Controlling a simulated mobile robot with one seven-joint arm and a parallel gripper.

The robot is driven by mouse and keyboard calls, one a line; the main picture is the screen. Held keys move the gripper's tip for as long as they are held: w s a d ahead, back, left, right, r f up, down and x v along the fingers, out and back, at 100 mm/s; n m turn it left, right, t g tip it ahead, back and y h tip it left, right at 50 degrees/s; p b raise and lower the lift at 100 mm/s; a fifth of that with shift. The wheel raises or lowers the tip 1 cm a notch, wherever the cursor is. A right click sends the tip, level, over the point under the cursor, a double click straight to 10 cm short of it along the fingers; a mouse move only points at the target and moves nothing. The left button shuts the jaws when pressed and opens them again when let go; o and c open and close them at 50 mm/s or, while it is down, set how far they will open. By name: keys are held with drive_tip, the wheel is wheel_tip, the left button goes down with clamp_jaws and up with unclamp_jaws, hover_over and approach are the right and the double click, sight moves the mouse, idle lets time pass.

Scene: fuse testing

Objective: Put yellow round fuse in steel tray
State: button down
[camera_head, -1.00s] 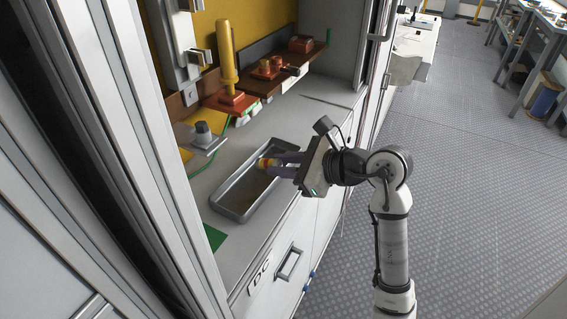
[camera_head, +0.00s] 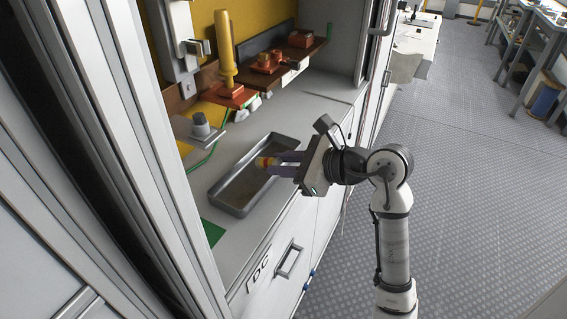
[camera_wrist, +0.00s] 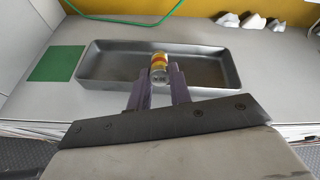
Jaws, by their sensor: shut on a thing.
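The yellow round fuse (camera_head: 266,162) is a small cylinder with yellow and orange-red bands. It also shows in the wrist view (camera_wrist: 159,61). My gripper (camera_head: 277,159) is shut on it, with purple-grey fingers on both sides, seen in the wrist view (camera_wrist: 160,82) too. The steel tray (camera_head: 213,187) is a shallow grey rectangular pan on the white counter, and it also shows in the wrist view (camera_wrist: 90,60). The fuse and fingertips overlap the tray in both views, near its front side. The gap between fuse and tray floor is hard to judge.
A green square (camera_wrist: 57,63) lies left of the tray. Behind it are a green wire (camera_head: 208,156), a grey knob (camera_head: 201,127), a tall yellow cylinder (camera_head: 225,50) and a brown shelf with orange-red holders (camera_head: 265,63). A white cabinet frame stands at left.

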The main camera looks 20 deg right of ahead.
drive_tip(key=shift+f, duration=0.2)
drive_tip(key=c, duration=1.2)
unclamp_jaws()
drive_tip(key=shift+s, duration=0.1)
drive_tip(key=b+v, duration=0.3)
drive_tip(key=v, duration=1.1)
drive_tip(key=p+x, duration=0.2)
drive_tip(key=x, duration=1.2)
drive_tip(key=shift+r+p, duration=0.1)
drive_tip(key=shift+p, duration=0.3)
drive_tip(key=shift+r, duration=0.15)
